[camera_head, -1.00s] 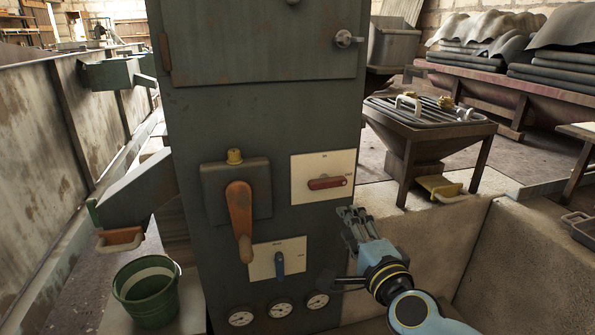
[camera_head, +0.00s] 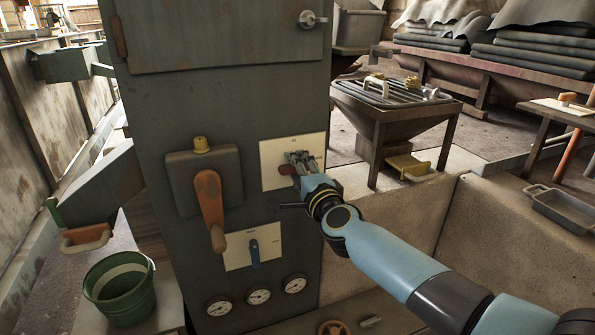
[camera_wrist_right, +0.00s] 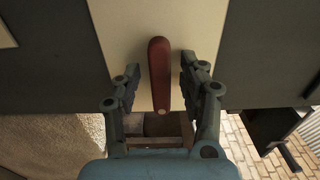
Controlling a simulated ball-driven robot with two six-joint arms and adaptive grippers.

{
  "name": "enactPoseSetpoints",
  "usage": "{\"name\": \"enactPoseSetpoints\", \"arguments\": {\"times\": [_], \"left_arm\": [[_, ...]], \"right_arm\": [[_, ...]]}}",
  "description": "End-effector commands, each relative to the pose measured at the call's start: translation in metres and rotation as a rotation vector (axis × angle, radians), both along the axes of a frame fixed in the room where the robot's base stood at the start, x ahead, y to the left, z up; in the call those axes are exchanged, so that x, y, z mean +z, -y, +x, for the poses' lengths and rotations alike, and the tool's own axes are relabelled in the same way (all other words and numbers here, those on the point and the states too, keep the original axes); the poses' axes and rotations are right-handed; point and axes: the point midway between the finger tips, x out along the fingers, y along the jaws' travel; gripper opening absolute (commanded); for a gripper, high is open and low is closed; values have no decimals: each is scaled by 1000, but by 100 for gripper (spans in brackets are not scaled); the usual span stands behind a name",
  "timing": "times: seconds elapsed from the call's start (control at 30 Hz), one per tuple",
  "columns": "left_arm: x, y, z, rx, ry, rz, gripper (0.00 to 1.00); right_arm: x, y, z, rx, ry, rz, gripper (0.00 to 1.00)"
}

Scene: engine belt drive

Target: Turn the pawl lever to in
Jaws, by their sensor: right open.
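A red lever (camera_head: 287,169) sits on a white plate (camera_head: 267,150) on the front of the dark grey cabinet; the plate's marks are too small to read. My right gripper (camera_head: 300,160) is at this plate and hides much of the lever. In the right wrist view the red lever (camera_wrist_right: 159,70) stands between the two spread fingers of my right gripper (camera_wrist_right: 161,66), with a gap on each side. An orange lever (camera_head: 209,205) hangs down to the left, and a blue lever (camera_head: 254,251) sits on a lower white plate. My left gripper is not in view.
Three round gauges (camera_head: 258,296) sit low on the cabinet (camera_head: 230,100). A green bucket (camera_head: 120,290) stands at the lower left. A hopper table (camera_head: 385,125) stands behind at right. A pale low wall (camera_head: 410,220) runs right of the cabinet, behind my arm.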

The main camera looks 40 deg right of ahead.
Motion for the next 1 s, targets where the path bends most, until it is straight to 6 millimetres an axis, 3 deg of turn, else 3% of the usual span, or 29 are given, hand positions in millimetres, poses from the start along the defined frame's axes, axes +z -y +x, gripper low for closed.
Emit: {"name": "enactPoseSetpoints", "arguments": {"times": [0.23, 0.57, 1.0], "left_arm": [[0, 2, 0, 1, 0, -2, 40], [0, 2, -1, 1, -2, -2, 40], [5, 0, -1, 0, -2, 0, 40]], "right_arm": [[0, 0, 0, 0, 0, 0, 41], [0, 0, 0, 0, -1, 0, 0], [0, 0, 0, 1, -18, -67, 0]]}}
